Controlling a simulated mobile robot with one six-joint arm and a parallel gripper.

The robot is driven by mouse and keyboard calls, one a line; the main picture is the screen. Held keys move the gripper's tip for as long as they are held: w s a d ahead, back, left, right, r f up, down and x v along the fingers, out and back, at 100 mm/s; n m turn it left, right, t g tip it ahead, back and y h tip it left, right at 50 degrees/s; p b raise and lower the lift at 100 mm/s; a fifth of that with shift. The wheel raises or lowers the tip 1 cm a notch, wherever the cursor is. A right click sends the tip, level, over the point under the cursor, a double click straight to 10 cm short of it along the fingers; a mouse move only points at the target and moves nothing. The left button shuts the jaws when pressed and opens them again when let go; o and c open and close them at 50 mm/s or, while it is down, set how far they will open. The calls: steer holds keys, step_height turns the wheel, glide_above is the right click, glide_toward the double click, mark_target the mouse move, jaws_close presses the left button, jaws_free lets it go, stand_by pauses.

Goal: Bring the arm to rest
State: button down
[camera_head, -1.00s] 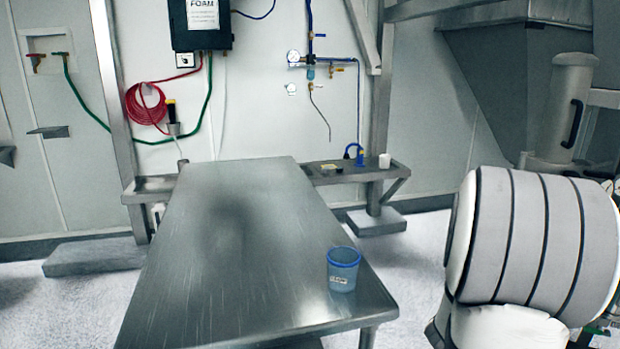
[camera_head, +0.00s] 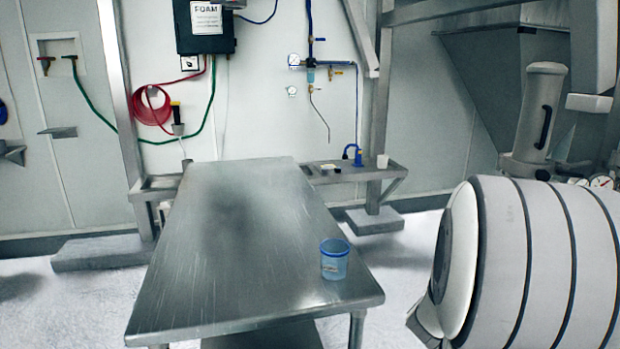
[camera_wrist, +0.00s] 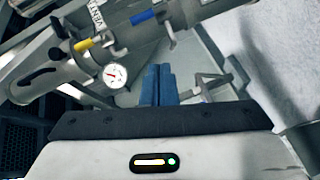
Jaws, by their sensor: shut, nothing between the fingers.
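My gripper (camera_wrist: 158,84) shows in the wrist view, its two blue fingers together with nothing between them. It points toward grey metal pipework with a round white gauge (camera_wrist: 115,74), yellow and blue handles. The fingers show in front of this equipment; I cannot tell how far away it is. In the head view the gripper is hidden or out of frame. A large white, dark-banded rounded body, which looks like part of my arm, fills the lower right.
A steel table (camera_head: 225,230) stands in the middle, with a blue-rimmed cup (camera_head: 334,260) near its right edge. Behind it is a wall shelf (camera_head: 350,172). A metal hopper (camera_head: 505,85) and a cylinder with a black handle (camera_head: 540,110) stand at right.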

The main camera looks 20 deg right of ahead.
steer(key=w+a+r+t+y+p, duration=0.1)
steer(key=w+a+y+p, duration=0.35)
steer(key=a, duration=0.75)
steer(key=w+a+r+t+y+p, duration=0.1)
steer(key=a+r+y, duration=0.1)
steer(key=a+y, duration=0.85)
steer(key=s+a+r+m+g+p, duration=0.2)
steer(key=s+a+g, duration=0.4)
steer(key=s+a, duration=0.6)
steer(key=s+p, duration=0.1)
steer(key=s, duration=0.2)
steer(key=shift+a+r+g+h, duration=0.2)
steer(key=shift+g+h, duration=0.1)
steer(key=shift+g, duration=0.1)
